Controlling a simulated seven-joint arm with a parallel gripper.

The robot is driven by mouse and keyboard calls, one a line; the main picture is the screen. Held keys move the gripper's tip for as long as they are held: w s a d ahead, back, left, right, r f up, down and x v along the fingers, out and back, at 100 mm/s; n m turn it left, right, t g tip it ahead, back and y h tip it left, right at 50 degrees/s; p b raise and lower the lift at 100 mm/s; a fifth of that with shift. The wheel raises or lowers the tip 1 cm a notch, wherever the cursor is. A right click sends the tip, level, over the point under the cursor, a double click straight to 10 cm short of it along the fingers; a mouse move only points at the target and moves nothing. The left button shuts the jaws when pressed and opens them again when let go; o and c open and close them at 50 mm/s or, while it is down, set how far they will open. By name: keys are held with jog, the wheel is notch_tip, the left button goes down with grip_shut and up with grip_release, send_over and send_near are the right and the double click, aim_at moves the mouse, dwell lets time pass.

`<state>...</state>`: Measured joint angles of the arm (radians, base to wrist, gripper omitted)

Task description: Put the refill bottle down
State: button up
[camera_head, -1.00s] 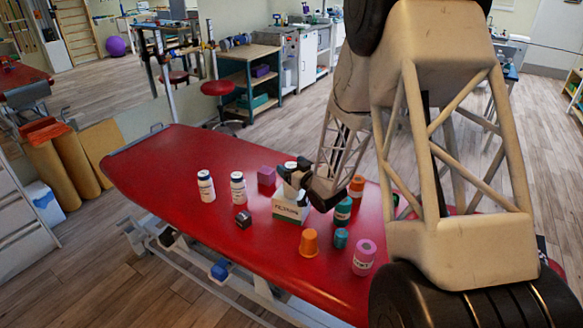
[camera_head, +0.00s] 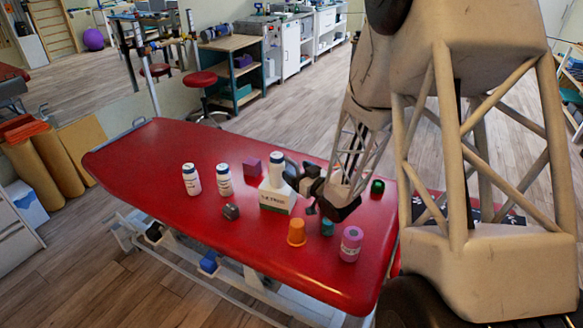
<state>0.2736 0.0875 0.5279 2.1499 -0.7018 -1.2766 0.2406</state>
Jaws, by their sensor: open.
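A white bottle with a dark cap (camera_head: 277,168), which I take to be the refill bottle, stands upright on a white and green box (camera_head: 278,199) on the red treatment table (camera_head: 150,165). My gripper (camera_head: 301,186) is open just to the right of this bottle. A small gap or light contact between its dark fingers and the bottle is hard to tell. Two similar white bottles, one at the far left (camera_head: 191,180) and one beside it (camera_head: 224,180), stand upright on the table.
A green item (camera_head: 377,187) is right of my arm. The table's left end is clear.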

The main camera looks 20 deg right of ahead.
jog(key=shift+s+d, duration=0.2)
jog(key=shift+s, duration=0.2)
jog(key=shift+r, duration=0.2)
dwell(0.3)
jog(key=s+r+m+g+h, duration=0.3)
jog(key=s+r+g+h, duration=0.2)
jog(key=s+r+h, duration=0.5)
jog(key=s+a+r+g+y, duration=0.1)
jog(key=s+a+r+g, duration=0.1)
jog(key=s, duration=0.7)
jog(key=s+a+r+m+g+y, duration=0.1)
jog(key=s+a+r+g, duration=0.2)
jog(key=s, duration=0.6)
jog(key=s+a+r+g+y, duration=0.1)
jog(key=s+r+g, duration=0.3)
jog(key=s, duration=0.6)
jog(key=shift+a+m, duration=0.3)
jog(key=shift+a, duration=0.6)
